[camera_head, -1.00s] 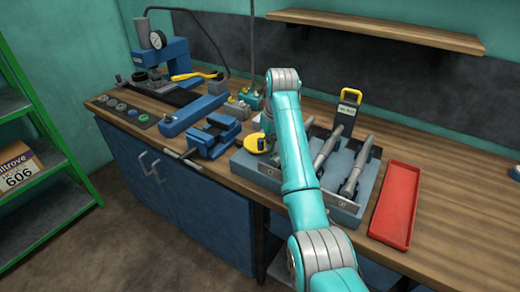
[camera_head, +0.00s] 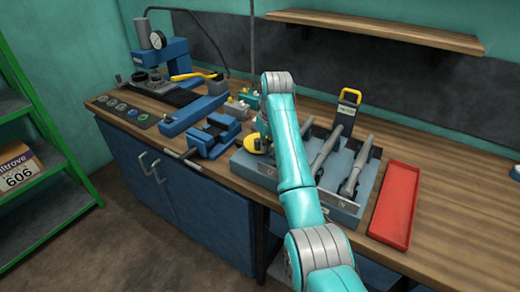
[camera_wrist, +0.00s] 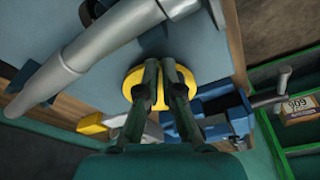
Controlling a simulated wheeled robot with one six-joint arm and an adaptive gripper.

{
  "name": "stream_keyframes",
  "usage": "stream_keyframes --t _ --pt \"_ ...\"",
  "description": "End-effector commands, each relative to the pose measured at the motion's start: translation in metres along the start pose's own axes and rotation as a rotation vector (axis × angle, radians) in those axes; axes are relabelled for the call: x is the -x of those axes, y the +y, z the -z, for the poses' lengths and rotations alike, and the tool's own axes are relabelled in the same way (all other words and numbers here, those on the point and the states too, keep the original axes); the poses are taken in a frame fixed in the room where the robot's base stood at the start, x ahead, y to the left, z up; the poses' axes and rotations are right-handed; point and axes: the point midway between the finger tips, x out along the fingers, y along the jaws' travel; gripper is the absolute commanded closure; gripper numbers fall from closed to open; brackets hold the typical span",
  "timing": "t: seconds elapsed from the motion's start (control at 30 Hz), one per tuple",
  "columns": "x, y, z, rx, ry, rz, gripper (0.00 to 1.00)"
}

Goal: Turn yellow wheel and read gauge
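The yellow wheel (camera_head: 256,144) is a flat yellow disc over the left end of the grey tray on the bench, partly hidden by my arm in the head view. In the wrist view the yellow wheel (camera_wrist: 131,84) lies behind the fingers of my gripper (camera_wrist: 160,66). The fingers are close together over its middle, with a narrow strip of yellow between them. I cannot tell whether they grip it. In the head view my gripper is hidden by my arm. The round white gauge (camera_head: 157,40) sits on the blue press (camera_head: 176,52) at the back left. Its needle is too small to read.
A blue vise (camera_head: 213,135) stands to the left. The bench right of the red tray is mostly clear.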

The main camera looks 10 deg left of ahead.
Motion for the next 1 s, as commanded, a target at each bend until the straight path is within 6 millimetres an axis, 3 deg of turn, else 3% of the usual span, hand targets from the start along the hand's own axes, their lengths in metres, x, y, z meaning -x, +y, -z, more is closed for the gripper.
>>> stream_keyframes --t 1.0 --pt "-0.003 -0.013 0.024 -0.001 0.007 -0.002 1.0"
